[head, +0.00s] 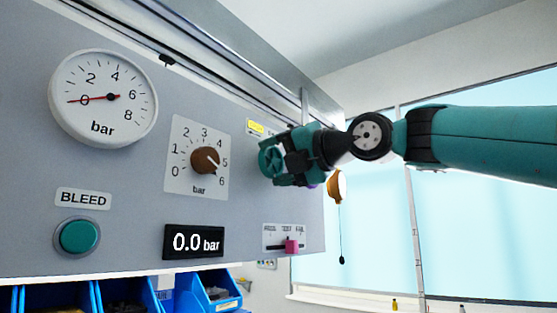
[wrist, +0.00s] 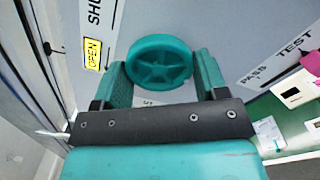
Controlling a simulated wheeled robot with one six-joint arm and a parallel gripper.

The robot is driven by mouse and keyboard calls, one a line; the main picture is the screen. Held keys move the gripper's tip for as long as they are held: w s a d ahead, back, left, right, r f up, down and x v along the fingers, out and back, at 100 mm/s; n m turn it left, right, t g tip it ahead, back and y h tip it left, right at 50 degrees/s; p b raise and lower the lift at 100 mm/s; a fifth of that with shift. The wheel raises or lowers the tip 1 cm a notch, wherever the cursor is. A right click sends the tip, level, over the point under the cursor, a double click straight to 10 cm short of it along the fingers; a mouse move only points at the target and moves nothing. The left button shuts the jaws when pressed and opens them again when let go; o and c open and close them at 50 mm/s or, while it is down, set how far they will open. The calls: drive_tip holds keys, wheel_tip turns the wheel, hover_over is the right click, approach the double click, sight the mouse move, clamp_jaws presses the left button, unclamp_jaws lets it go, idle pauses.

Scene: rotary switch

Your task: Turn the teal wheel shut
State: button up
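The teal wheel (head: 268,161) is a round spoked handwheel at the right end of the grey panel. It shows whole, face on, in the wrist view (wrist: 160,62). My gripper (head: 283,160) is at the wheel, coming from the right. In the wrist view its two teal fingers (wrist: 162,70) stand on either side of the wheel's rim, very close to it. I cannot tell whether they press on it. A yellow OPEN label (wrist: 92,55) and a SHUT label (wrist: 95,13) lie left of the wheel.
The panel (head: 130,185) also holds a round gauge (head: 104,98) with its needle near 0, a brown knob (head: 205,160), a BLEED button (head: 79,237), a 0.0 bar display (head: 194,242) and a pink slider (head: 291,246). Blue bins (head: 125,293) stand below. A window is at the right.

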drive_tip(key=shift+c, duration=1)
